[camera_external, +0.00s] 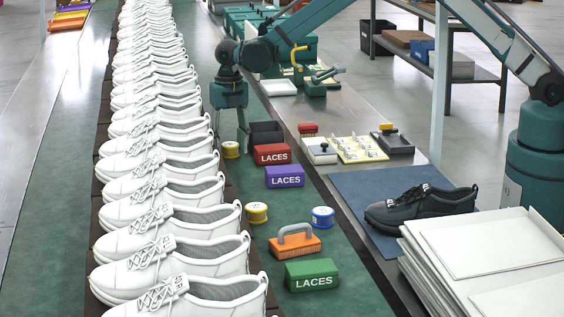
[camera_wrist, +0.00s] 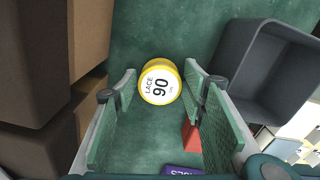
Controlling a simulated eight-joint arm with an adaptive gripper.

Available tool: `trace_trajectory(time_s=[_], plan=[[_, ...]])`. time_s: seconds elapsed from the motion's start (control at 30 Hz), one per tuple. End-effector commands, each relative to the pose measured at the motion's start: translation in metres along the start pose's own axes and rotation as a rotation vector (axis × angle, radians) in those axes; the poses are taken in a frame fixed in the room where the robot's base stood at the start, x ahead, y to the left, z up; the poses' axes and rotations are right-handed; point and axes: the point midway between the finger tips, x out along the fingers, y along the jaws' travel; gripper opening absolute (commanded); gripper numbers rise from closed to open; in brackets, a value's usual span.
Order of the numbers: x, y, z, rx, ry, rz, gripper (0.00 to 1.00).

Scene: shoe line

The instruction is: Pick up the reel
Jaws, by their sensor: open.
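A yellow reel with a white face marked LACE 90 (camera_wrist: 160,84) sits in the wrist view between and just beyond my two green fingers. The same reel (camera_external: 231,150) stands on the green mat in the external view, right beside the row of white shoes. My gripper (camera_wrist: 161,88) is open and points down over it, with space visible between the fingers. In the external view my gripper (camera_external: 240,138) is close above and behind the reel. A second yellow reel (camera_external: 256,212) and a blue reel (camera_external: 322,217) stand nearer the camera.
A dark open bin (camera_external: 266,132) is close to the right of my gripper. Red (camera_external: 272,154), purple (camera_external: 285,177) and green (camera_external: 312,274) LACES boxes and an orange brush (camera_external: 295,241) lie along the mat. White shoes (camera_external: 196,244) line the left side.

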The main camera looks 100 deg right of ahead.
Motion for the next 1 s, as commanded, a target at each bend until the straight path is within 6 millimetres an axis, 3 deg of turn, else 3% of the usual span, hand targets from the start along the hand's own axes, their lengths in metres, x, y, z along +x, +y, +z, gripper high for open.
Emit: trace_trajectory(time_s=[0.6,0.77,1.0], plan=[[0.0037,-0.0001,-0.0001,0.0,0.0,0.0,0.42],[0.0037,-0.0001,-0.0001,0.0,0.0,0.0,0.23],[0.0036,-0.0001,-0.0001,0.0,0.0,0.0,0.22]])
